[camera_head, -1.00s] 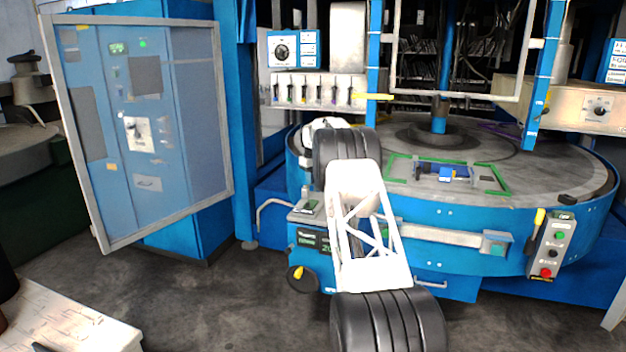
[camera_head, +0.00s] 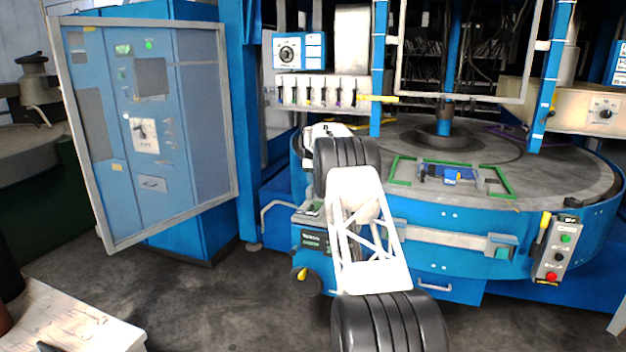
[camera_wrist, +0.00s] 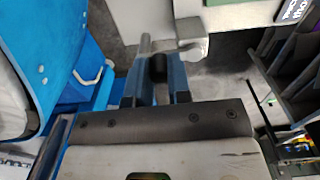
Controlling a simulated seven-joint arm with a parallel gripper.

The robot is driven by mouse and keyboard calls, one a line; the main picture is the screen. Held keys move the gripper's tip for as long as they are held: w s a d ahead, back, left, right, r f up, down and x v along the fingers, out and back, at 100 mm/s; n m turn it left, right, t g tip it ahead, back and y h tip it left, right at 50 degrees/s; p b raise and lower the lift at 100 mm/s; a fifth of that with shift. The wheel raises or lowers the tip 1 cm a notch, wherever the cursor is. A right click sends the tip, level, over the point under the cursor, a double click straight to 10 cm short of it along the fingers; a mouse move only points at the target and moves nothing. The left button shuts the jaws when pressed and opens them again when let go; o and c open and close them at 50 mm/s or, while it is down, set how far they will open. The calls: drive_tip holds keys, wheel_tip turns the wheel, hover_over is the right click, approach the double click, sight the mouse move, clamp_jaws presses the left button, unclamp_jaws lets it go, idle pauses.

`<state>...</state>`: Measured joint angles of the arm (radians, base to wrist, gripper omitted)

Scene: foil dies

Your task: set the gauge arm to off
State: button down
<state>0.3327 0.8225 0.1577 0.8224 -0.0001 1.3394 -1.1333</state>
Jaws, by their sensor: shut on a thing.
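In the wrist view the two blue fingers of my gripper (camera_wrist: 156,88) are closed around a dark rounded knob (camera_wrist: 158,67). A pale grey rod (camera_wrist: 146,45) and a grey block (camera_wrist: 191,38) lie just beyond the fingertips; I take the gripped piece to be the gauge arm, but its label and its set position cannot be read. In the head view my white and black arm reaches to the near left edge of the round blue machine table (camera_head: 470,215). The fingertips and the held piece are hidden behind the arm there.
A framed blue cabinet panel (camera_head: 150,130) stands at left. Green-edged tooling (camera_head: 450,176) lies on the turntable. A button box (camera_head: 558,248) hangs at front right, and a yellow-black knob (camera_head: 303,279) sits low beside my arm.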

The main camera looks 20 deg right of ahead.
drive_tip(key=shift+r, duration=0.1)
drive_tip(key=c, duration=1.1)
unclamp_jaws()
drive_tip(key=shift+o, duration=0.2)
drive_tip(key=shift+r, duration=3.85)
drive_tip(key=shift+a, duration=0.1)
